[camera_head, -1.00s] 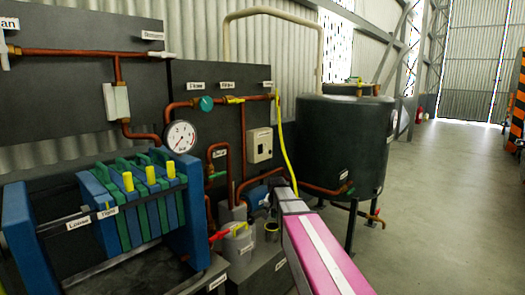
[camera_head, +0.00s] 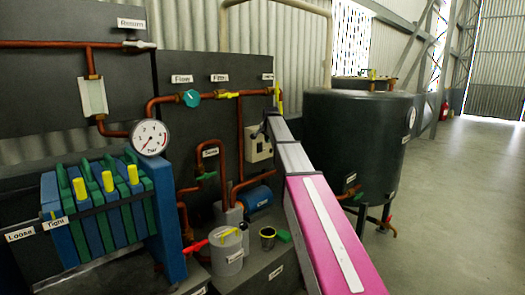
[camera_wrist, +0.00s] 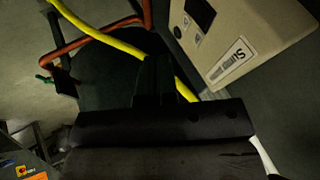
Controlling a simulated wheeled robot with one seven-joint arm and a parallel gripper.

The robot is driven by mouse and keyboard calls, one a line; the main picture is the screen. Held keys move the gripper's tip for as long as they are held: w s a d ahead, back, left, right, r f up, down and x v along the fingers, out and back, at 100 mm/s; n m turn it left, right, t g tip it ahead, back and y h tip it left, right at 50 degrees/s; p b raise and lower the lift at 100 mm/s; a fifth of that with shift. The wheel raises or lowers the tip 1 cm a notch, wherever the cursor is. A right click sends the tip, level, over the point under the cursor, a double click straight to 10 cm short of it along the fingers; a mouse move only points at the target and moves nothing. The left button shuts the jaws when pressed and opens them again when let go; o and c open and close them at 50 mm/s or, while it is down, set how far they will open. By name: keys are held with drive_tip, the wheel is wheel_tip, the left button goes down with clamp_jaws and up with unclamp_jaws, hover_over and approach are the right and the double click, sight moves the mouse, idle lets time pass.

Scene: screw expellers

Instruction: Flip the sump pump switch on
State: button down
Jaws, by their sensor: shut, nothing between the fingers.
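A beige switch box (camera_head: 255,145) is mounted on the dark panel in the head view, just left of my arm's end. It fills the upper right of the wrist view (camera_wrist: 232,42), tilted there, with a dark recessed window and a label too blurred to read fully. The switch's position cannot be told. My gripper (camera_head: 266,125) is small and dark beside the box's upper right in the head view. In the wrist view my gripper (camera_wrist: 155,85) is shut and empty, pointing up to the left of the box, apart from it in the picture.
A dark tank (camera_head: 352,140) stands right of my arm. A blue pump (camera_head: 258,198) and a grey canister (camera_head: 226,250) sit below. Open floor (camera_head: 450,200) lies right.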

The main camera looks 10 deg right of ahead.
sight(262, 149)
drive_tip(key=shift+w+a+f, duration=0.35)
drive_tip(key=shift+w+f, duration=1.1)
drive_tip(key=shift+w, duration=0.05)
drive_tip(key=shift+w+a+f, duration=0.35)
drive_tip(key=shift+w+f, duration=1.15)
drive_tip(key=shift+w+a+f, duration=0.35)
drive_tip(key=shift+w+f, duration=1.1)
drive_tip(key=shift+w, duration=0.05)
drive_tip(key=shift+w+a+f, duration=0.1)
drive_tip(key=shift+w+a, duration=0.15)
drive_tip(key=shift+w, duration=0.05)
